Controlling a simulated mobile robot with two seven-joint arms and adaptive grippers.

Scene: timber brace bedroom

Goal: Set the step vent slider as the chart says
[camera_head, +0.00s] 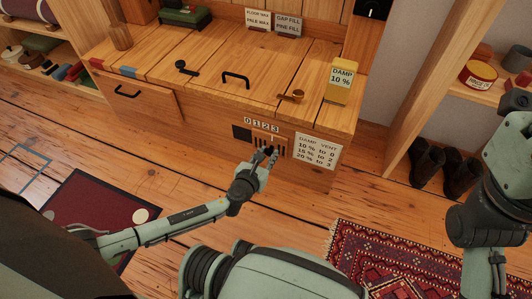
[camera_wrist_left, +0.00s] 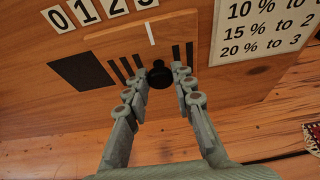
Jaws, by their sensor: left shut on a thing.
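The vent slider plate with a white pointer line (camera_wrist_left: 151,33) is on the wooden step front, and the line stands under the 3 of the 0 1 2 3 scale (camera_head: 262,124). My left gripper (camera_head: 270,153) is shut on the slider's black knob (camera_wrist_left: 159,75), with a finger on each side in the left wrist view. A yellow block (camera_head: 342,82) on the step top reads DAMP 10 %. My right gripper is not visible.
A dark square opening (camera_head: 241,132) lies left of the slats. Black handles (camera_head: 236,79) and a brass-coloured latch (camera_head: 291,96) sit on the step top. Boots (camera_head: 428,165) stand under the right shelf. A red patterned rug (camera_head: 375,255) covers the floor in front.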

